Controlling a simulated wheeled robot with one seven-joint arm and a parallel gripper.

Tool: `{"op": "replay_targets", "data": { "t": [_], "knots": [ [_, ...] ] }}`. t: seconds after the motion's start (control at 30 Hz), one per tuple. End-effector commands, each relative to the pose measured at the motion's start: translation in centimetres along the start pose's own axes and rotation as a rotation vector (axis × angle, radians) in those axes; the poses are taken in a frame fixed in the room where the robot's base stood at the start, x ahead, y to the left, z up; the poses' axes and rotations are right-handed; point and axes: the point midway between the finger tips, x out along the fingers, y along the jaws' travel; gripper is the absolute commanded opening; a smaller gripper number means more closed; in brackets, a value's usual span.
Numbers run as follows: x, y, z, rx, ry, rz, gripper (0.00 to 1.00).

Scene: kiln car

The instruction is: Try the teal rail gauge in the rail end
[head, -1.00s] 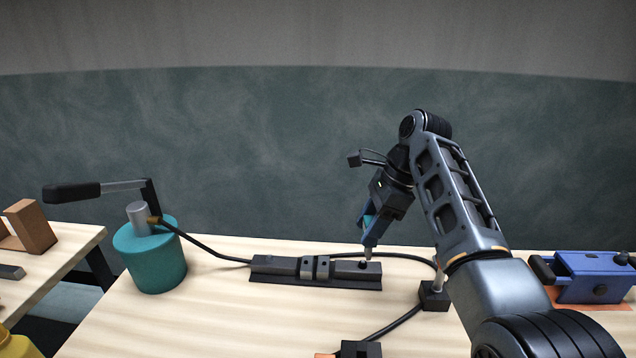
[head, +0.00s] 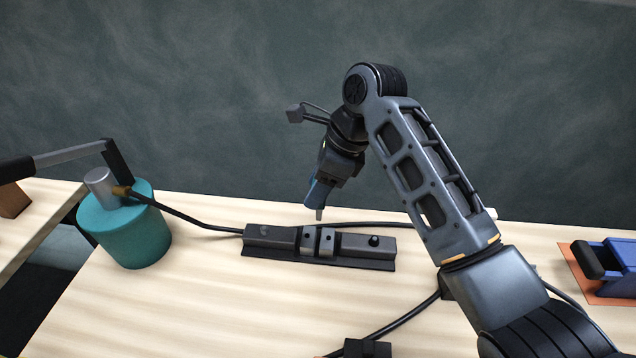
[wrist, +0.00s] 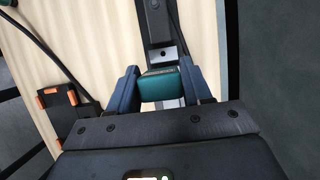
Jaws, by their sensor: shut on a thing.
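My gripper (head: 317,200) is shut on the teal rail gauge (wrist: 166,84), which sits between the two blue fingers in the wrist view. In the head view the gauge is mostly hidden by the fingers, and a grey tip (head: 319,214) points down below them. The dark rail (head: 368,248) lies on the pale bench, with a grey carriage (head: 318,241) near its middle and a black knob toward its right end. In the head view the tip shows just above the carriage and looks clear of the rail. The rail (wrist: 165,25) also runs ahead of the gauge in the wrist view.
A teal pot (head: 130,236) with a black-gripped lever stands left of the rail, its dark hose reaching the rail's left end. A blue tool (head: 612,264) sits on an orange mat at right. A black block (head: 366,348) and cable lie in front. Bare bench lies between.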

Motion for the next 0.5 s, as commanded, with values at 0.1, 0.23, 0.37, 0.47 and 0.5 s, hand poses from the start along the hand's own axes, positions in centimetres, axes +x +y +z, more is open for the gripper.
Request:
{"op": "replay_targets", "data": {
  "t": [0.1,0.23,0.37,0.47,0.5],
  "knots": [
    [0.8,-0.1,-0.4,0.0,0.0,-0.001,0.13],
    [1.4,0.0,-0.6,0.0,0.0,-0.001,0.13],
    [1.9,0.0,-0.9,-0.001,-0.001,-0.001,0.13],
    [2.4,0.0,-1.0,-0.001,0.0,-0.001,0.13],
    [2.6,0.0,-1.1,-0.001,0.0,-0.001,0.13]
  ]
}}
